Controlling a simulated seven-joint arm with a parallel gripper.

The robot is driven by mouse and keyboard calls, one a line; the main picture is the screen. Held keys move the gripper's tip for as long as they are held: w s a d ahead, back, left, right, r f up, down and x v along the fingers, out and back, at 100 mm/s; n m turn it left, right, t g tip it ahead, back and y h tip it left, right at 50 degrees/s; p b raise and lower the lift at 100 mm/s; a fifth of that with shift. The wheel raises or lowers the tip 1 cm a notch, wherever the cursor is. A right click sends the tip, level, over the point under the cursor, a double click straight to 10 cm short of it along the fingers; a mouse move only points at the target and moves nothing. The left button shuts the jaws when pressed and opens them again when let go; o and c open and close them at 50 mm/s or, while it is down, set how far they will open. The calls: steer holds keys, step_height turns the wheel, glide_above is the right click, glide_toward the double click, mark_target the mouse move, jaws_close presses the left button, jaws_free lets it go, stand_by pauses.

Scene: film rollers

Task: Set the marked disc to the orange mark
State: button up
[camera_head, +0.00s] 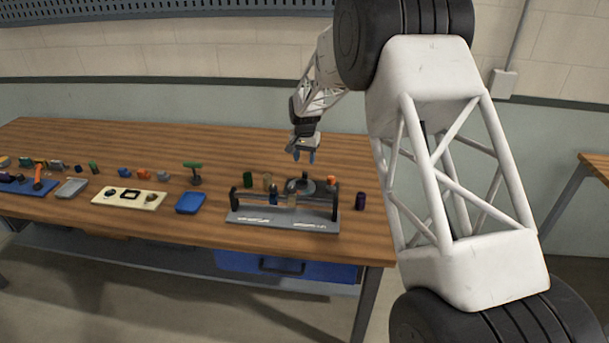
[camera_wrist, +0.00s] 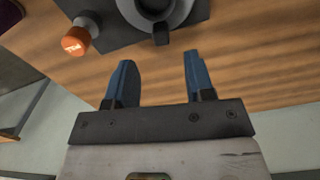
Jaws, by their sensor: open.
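A dark round disc (camera_head: 300,186) sits on the grey roller stand at the front right of the bench. In the wrist view the disc (camera_wrist: 155,8) is cut off at the top edge, and a dark tab (camera_wrist: 161,34) sticks out from it toward my fingers. My gripper (camera_head: 304,155) is open and empty, with two blue fingers. It hangs above and behind the stand, and the wrist view shows its fingertips (camera_wrist: 158,72) apart, short of the tab. I cannot make out an orange mark on the disc or stand.
A blue tray (camera_head: 191,202) and a cream panel (camera_head: 129,198) lie left.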

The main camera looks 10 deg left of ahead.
mark_target(304, 173)
steer(key=shift+f, duration=0.15)
steer(key=shift+f, duration=3.75)
steer(key=shift+c, duration=0.2)
steer(key=c, duration=0.6)
